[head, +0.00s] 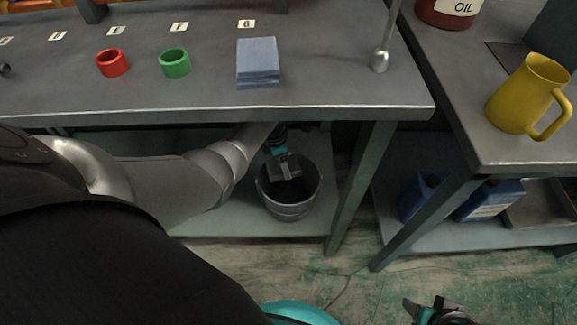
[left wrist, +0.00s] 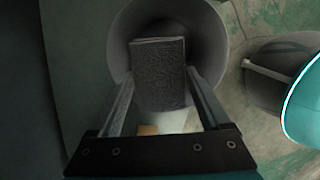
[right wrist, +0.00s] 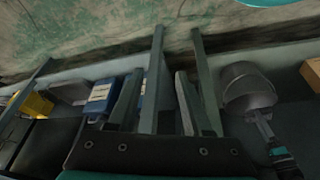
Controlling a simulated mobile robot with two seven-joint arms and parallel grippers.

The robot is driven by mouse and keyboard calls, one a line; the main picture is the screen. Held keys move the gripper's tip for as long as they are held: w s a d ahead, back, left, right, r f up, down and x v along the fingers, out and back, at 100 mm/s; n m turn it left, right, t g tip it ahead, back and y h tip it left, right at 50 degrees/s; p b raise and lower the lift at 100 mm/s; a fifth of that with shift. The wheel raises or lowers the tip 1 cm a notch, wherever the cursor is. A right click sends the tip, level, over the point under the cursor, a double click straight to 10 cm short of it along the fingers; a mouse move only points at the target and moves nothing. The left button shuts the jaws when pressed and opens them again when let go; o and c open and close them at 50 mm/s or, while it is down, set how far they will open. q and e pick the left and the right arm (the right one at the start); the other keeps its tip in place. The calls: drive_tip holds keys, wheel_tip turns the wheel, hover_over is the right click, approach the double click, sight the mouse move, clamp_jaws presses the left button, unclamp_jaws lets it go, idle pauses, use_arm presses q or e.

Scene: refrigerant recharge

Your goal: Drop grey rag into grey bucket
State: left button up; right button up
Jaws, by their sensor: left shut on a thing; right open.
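The grey rag (left wrist: 158,72) is a dark, textured folded block held between the fingers of my left gripper (left wrist: 161,85). In the left wrist view it is over the open mouth of the grey bucket (left wrist: 204,30). In the head view the bucket (head: 290,210) stands on the lower shelf under the workbench, with my left gripper (head: 284,165) at its mouth. I cannot tell whether the rag touches the bucket's inside. My right gripper (right wrist: 158,95) is open and empty, away from the bucket; it also shows at the bottom right of the head view (head: 432,311).
The workbench top (head: 340,90) overhangs my left arm, and a bench leg (head: 352,190) stands right of the bucket. On top are a blue folded stack (head: 258,62), a red ring (head: 112,64) and a green ring (head: 175,64). A yellow jug (head: 525,95) stands on the right-hand table.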

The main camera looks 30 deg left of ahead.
use_arm(q)
wheel_tip(320, 180, down, 2)
drive_tip(key=shift+f+b, duration=0.2)
drive_tip(key=shift+b, duration=0.8)
drive_tip(key=shift+f+b, duration=0.25)
drive_tip(key=shift+b, duration=0.05)
use_arm(e)
drive_tip(key=shift+w+a+r+t+y, duration=0.6)
drive_tip(key=shift+w+a+r+t, duration=0.7)
drive_tip(key=shift+a+r+t, duration=0.2)
use_arm(q)
drive_tip(key=o, duration=1)
use_arm(e)
drive_tip(key=shift+d, duration=0.1)
use_arm(q)
drive_tip(key=shift+r, duration=0.1)
